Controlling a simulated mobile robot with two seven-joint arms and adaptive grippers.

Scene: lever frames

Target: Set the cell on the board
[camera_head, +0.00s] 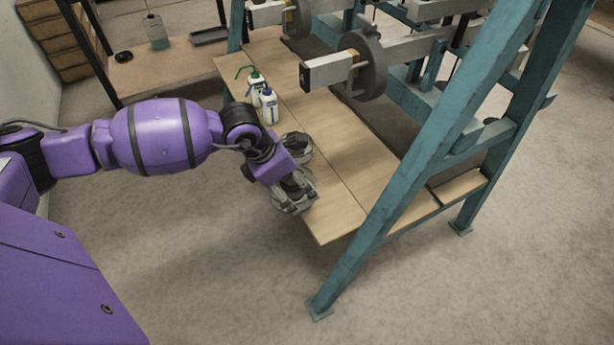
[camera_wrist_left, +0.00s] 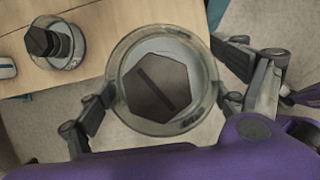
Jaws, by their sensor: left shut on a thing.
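My left gripper (camera_head: 293,192) is shut around a round clear-walled cell (camera_wrist_left: 184,52) with a dark hexagonal block in it. The wrist view shows a finger on each side of the cell. There the cell is beside the board's edge, mostly over the floor. In the head view my wrist partly hides it, and its height is hard to tell. The wooden board (camera_head: 330,160) spans the foot of the teal frame. A second, similar cell (camera_head: 299,147) stands on it just beyond my gripper; it also shows in the wrist view (camera_wrist_left: 72,60). My right gripper is not in view.
Two white wash bottles, one green-topped (camera_head: 256,88) and one blue-topped (camera_head: 269,107), stand on the board beyond the second cell. Teal frame legs (camera_head: 425,150) and lever beams with round weights (camera_head: 362,66) stand to the right. The board's near right part is bare.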

